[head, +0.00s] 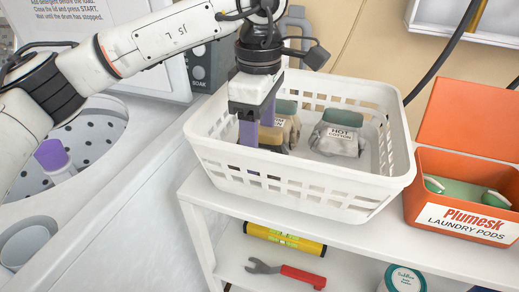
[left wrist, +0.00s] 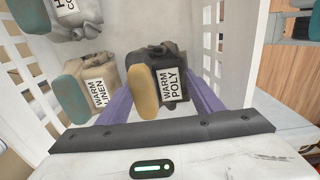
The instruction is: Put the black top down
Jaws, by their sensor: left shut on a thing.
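The black top (left wrist: 172,62) is a dark folded bundle with a tan rolled end and a label reading WARM POLY. My left gripper (head: 256,135) reaches down into the white basket (head: 300,184), and its purple fingers are on either side of the black top in the left wrist view (left wrist: 162,98), shut on it. My right gripper is not in view.
The basket stands on a white shelf unit (head: 450,248). An orange laundry pods box (head: 464,225) with an open lid stands right of it. A washer drum (head: 95,140) is at the left. A yellow level (head: 285,240) and a red-handled wrench (head: 303,277) lie on the lower shelf.

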